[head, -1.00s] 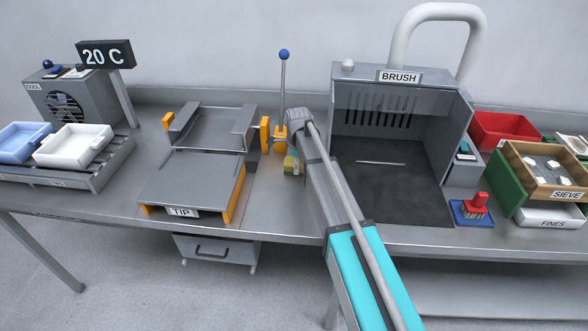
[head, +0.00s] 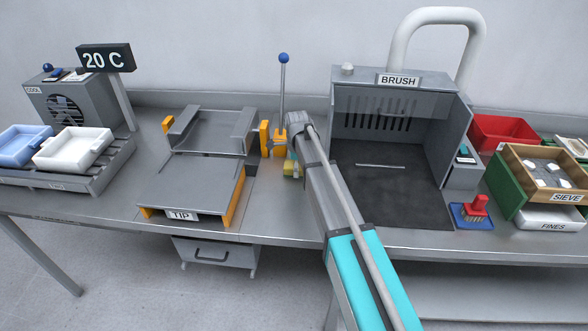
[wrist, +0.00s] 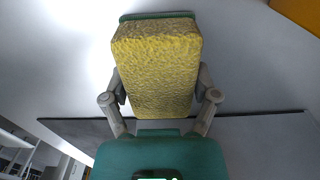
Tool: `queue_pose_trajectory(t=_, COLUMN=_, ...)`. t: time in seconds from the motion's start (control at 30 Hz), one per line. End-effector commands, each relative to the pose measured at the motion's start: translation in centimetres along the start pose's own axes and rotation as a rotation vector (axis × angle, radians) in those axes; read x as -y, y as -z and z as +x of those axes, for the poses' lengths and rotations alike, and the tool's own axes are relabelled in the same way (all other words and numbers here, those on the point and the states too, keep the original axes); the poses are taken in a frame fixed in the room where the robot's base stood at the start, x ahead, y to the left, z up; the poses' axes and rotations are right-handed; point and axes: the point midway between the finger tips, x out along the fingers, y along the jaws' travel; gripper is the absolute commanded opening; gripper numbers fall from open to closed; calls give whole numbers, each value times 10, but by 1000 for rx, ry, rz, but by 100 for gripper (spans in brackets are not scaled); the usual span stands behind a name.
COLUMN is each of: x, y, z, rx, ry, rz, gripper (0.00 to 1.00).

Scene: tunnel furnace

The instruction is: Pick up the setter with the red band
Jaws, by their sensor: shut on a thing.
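My gripper (wrist: 160,82) is shut on a yellow sponge-like block (wrist: 155,60) with a green far edge. In the head view a small part of the block (head: 290,168) shows beside my wrist, just right of the tipping stand; my arm hides the fingers. No setter with a red band can be made out. A white tray-shaped setter (head: 72,148) and a blue one (head: 22,143) sit on the slatted rack at the left, away from my gripper, with no red band visible on either.
The tipping stand (head: 190,190) and an upright blue-knobbed lever (head: 283,85) are close to my wrist. The brush booth (head: 395,190) is right of my arm. A red-handled brush (head: 477,207), red bin (head: 502,130) and sieve box (head: 530,190) stand farther right.

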Motion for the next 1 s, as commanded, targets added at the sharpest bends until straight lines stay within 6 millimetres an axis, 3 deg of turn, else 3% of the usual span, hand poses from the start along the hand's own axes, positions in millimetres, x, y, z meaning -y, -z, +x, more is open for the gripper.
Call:
queue_pose_trajectory(t=0.47, x=0, y=0, z=-7, rx=0, ry=0, rz=0, gripper=47)
queue_pose_trajectory(t=0.83, x=0, y=0, z=-37, rx=0, ry=0, rz=0, gripper=47)
queue_pose_trajectory(t=1.0, x=-18, y=6, z=-56, rx=0, ry=0, rz=0, gripper=47)
